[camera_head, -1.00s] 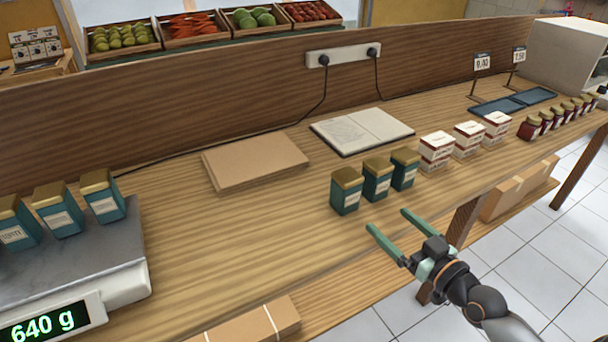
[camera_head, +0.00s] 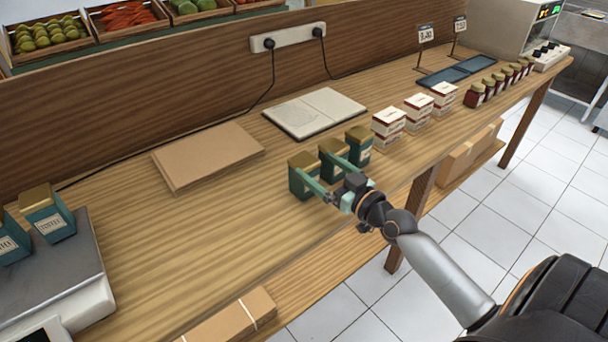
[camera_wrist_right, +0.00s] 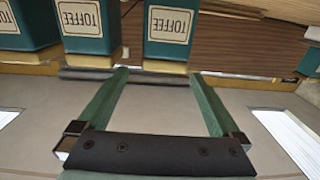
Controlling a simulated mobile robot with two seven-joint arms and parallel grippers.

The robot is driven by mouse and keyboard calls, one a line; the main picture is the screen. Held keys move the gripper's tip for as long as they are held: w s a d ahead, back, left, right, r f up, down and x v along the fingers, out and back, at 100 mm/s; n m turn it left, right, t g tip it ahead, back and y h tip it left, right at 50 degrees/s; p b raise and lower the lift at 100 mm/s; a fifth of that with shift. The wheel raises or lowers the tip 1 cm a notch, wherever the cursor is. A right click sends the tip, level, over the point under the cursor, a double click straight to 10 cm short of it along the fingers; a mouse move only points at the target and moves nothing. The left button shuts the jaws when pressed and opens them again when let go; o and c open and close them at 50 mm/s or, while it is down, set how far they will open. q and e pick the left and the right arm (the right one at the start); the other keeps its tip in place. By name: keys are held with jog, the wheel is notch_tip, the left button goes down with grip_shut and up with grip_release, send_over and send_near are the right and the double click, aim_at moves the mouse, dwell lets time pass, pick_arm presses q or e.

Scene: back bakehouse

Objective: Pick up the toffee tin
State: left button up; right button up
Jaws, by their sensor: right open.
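Three teal tins with gold lids stand in a row near the counter's front edge: the left tin (camera_head: 297,184), the middle tin (camera_head: 333,149) and the right tin (camera_head: 358,142). In the right wrist view, upside down, two labels read TOFFEE, on a tin (camera_wrist_right: 170,28) ahead of the gap between my fingertips and on its neighbour (camera_wrist_right: 82,22). My right gripper (camera_head: 314,164) is open and empty, its green fingers reaching toward the left tin and partly covering the left and middle tins. It also shows in the wrist view (camera_wrist_right: 160,74). My left gripper is out of view.
Similar teal tins (camera_head: 48,214) stand on a scale (camera_head: 85,270) at the left. A brown board (camera_head: 207,155), an open book (camera_head: 315,112) and white-red boxes (camera_head: 388,127) share the wooden counter (camera_head: 190,250).

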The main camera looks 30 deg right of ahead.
jog(key=shift+w+a+f, duration=0.1)
jog(key=shift+w+a, duration=0.1)
jog(key=shift+w, duration=0.65)
jog(key=shift+w+a+f, duration=0.15)
jog(key=shift+w, duration=0.65)
jog(key=shift+w+a+f, duration=0.1)
jog(key=shift+w+a, duration=0.1)
jog(key=shift+w, duration=0.65)
jog(key=shift+c, duration=0.2)
jog(key=shift+r, duration=0.1)
grip_shut()
